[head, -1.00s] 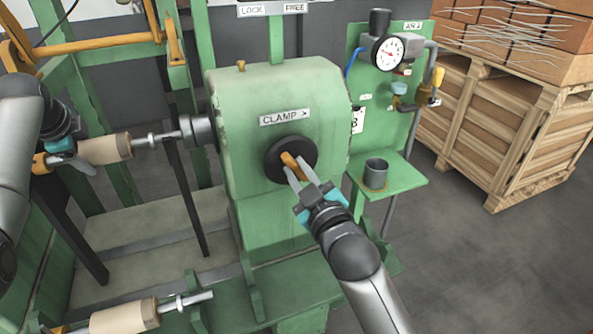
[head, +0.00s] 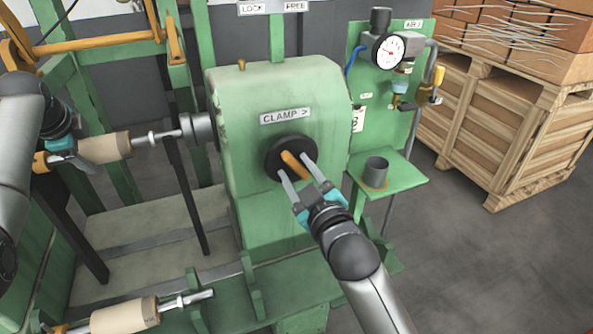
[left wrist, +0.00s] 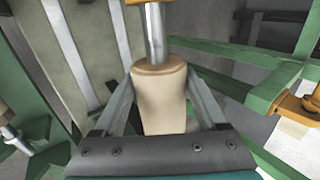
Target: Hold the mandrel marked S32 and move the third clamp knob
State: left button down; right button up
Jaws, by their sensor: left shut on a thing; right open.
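A tan mandrel (head: 105,148) lies level on the left, its metal shaft toward the green clamp housing's spindle; no S32 mark is readable. My left gripper (head: 68,152) is shut on its left part, and the left wrist view shows the mandrel (left wrist: 160,98) between both fingers. The clamp knob, a black disc (head: 272,160) with an orange bar handle (head: 293,163), is on the front of the housing under a "CLAMP >" label. My right gripper (head: 297,169) is open, one finger on each side of the bar. Contact with the bar cannot be told.
A second tan mandrel (head: 125,315) lies low at the front left. A green panel with a gauge (head: 388,51) and a shelf holding a grey cup (head: 376,171) stands right of the housing. A wooden crate (head: 500,125) stands further right. Floor between is clear.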

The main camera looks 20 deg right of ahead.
jog(key=shift+r, duration=0.1)
jog(key=s, duration=1.2)
jog(key=shift+n, duration=0.5)
jog(key=shift+w, duration=6.05)
jog(key=shift+c, duration=0.3)
grip_shut()
